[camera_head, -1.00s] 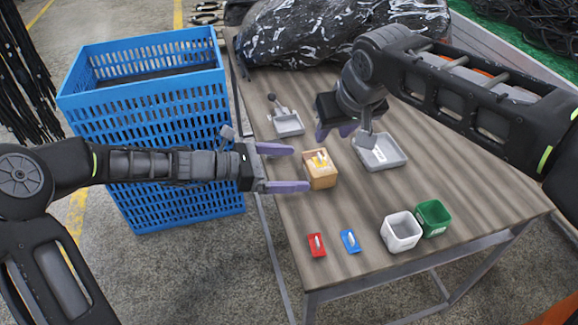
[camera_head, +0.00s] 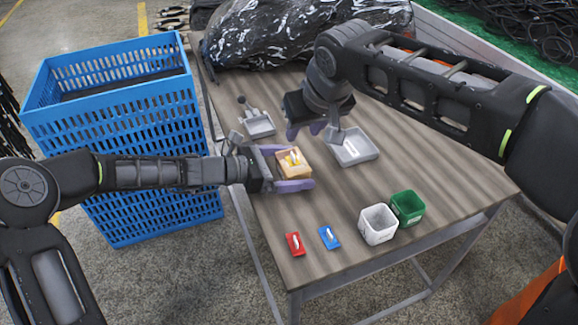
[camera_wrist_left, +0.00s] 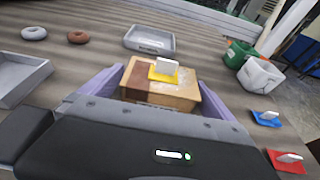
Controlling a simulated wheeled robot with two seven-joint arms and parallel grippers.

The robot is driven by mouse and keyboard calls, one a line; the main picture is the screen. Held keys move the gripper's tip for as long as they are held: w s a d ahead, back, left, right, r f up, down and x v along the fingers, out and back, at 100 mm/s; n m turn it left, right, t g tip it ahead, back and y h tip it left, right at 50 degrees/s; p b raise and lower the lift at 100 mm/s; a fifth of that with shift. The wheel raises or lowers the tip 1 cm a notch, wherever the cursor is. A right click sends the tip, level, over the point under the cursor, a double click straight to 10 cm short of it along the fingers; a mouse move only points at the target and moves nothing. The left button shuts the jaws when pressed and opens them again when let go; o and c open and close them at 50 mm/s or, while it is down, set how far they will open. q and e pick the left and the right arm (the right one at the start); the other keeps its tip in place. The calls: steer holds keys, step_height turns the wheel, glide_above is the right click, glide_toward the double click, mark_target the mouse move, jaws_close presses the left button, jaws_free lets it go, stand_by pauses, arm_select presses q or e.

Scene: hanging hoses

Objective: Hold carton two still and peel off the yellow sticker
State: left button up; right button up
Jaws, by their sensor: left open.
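A small tan carton (camera_head: 300,182) stands on the table, the only carton I see; I cannot read a number on it. It also shows in the left wrist view (camera_wrist_left: 190,92). A yellow sticker (camera_head: 293,157) with a raised white tab lies on its top, clear in the left wrist view (camera_wrist_left: 163,73). My left gripper (camera_head: 281,168) is open, with one purple finger on each side of the carton; I cannot tell whether they touch it. My right gripper (camera_head: 305,131) is above the table beyond the carton, its fingers apart and empty.
A red piece (camera_head: 295,244) and a blue piece (camera_head: 330,237), each with a white tab, lie near the front edge. White (camera_head: 378,224) and green (camera_head: 408,207) bins stand to the right. Grey trays (camera_head: 354,147) (camera_head: 260,126) lie behind. A blue crate (camera_head: 120,150) stands left of the table.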

mark_target(294, 156)
arm_select(q)
steer(key=shift+c, duration=0.3)
steer(key=c, duration=1.2)
arm_select(e)
steer(key=shift+c, duration=0.7)
steer(key=shift+r+g, duration=0.2)
steer(key=shift+g, duration=0.5)
steer(key=x, duration=1.2)
steer(key=shift+d, duration=0.25)
